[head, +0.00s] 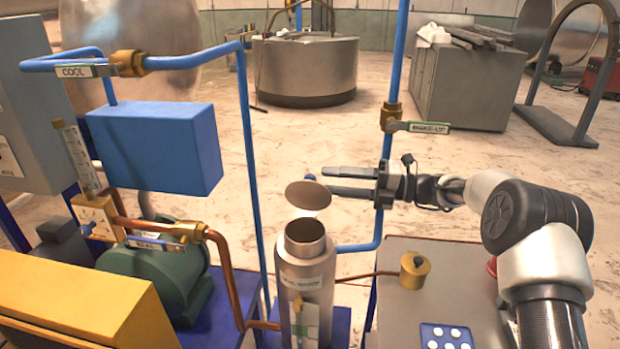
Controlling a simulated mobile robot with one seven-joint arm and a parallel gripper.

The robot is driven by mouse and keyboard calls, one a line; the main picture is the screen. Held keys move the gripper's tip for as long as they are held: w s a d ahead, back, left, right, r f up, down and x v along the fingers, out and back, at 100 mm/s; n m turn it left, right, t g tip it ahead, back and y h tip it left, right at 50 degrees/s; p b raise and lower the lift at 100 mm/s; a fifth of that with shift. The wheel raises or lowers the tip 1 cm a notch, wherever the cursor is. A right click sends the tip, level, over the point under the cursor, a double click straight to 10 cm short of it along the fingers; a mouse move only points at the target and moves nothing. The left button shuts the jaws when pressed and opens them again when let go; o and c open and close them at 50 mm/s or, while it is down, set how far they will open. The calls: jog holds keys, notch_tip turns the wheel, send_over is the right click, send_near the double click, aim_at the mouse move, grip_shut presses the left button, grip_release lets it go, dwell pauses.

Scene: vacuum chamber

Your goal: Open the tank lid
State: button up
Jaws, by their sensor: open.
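The tank (305,277) is a grey metal cylinder with a label on its front, standing at the lower middle of the head view. Its round mouth shows open at the top. The lid (308,196), a thin brownish disc, is raised above and behind the mouth, apart from the rim and tilted so its face shows. A small blue knob (311,177) shows just above the lid. My gripper (327,181) is open, its two fingers pointing left, close to the lid's right edge. I cannot tell whether a finger touches the lid.
A blue pipe with the make-up valve (415,127) rises behind my gripper. A grey cabinet (420,310) with a brass cap (414,270) stands right of the tank. A copper pipe (225,270) and green pump (160,275) stand left. Open floor lies behind.

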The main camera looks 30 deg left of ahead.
aim_at(309, 190)
jog(key=x, duration=0.6)
jog(key=shift+a, duration=0.1)
jog(key=shift+c, duration=0.4)
grip_shut()
jog(key=shift+p, duration=0.35)
